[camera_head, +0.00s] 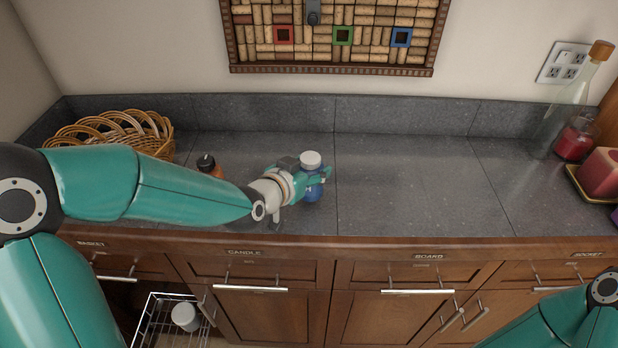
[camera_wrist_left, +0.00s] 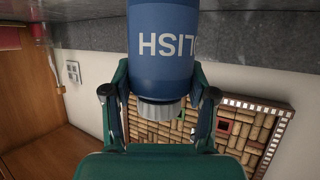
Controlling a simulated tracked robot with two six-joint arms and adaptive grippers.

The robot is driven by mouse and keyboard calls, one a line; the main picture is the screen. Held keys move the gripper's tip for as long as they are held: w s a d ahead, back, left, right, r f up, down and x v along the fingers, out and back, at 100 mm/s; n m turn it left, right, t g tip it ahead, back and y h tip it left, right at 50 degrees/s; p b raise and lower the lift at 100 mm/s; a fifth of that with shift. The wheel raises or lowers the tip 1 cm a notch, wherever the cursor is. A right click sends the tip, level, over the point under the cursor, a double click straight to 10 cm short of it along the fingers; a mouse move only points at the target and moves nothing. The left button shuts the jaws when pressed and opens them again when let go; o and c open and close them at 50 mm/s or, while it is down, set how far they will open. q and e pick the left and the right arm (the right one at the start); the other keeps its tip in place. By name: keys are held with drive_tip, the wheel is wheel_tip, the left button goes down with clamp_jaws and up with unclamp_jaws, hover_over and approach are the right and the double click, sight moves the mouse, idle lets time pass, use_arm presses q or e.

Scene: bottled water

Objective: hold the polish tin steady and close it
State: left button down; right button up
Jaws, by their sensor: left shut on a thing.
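The polish tin is a blue cylinder (camera_head: 313,190) with a whitish cap (camera_head: 310,159) on its top end. It stands upright on the grey counter, left of the middle. My left gripper (camera_head: 322,177) is shut around the tin's upper body, just below the cap. In the left wrist view the picture is upside down, and the blue tin (camera_wrist_left: 162,45) with part of its white lettering lies between the two fingers. The ridged cap (camera_wrist_left: 162,113) shows there; I cannot tell how tightly it sits. My right arm shows at the lower right, but its gripper is out of view.
An orange bottle with a dark cap (camera_head: 209,166) stands behind my left forearm. A wicker basket (camera_head: 150,133) is at the back left. A corked glass bottle (camera_head: 570,105), a red jar (camera_head: 575,142) and a red block (camera_head: 602,172) stand at the right. The counter's right-middle is clear.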

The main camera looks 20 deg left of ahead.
use_arm(q)
wheel_tip(320, 180, down, 3)
drive_tip(key=shift+w+f, duration=0.1)
drive_tip(key=shift+f, duration=0.05)
drive_tip(key=shift+c, duration=1.7)
unclamp_jaws()
drive_tip(key=shift+s+a, duration=0.1)
drive_tip(key=shift+s, duration=0.2)
drive_tip(key=b+v, duration=0.3)
drive_tip(key=v, duration=0.8)
drive_tip(key=shift+s, duration=0.3)
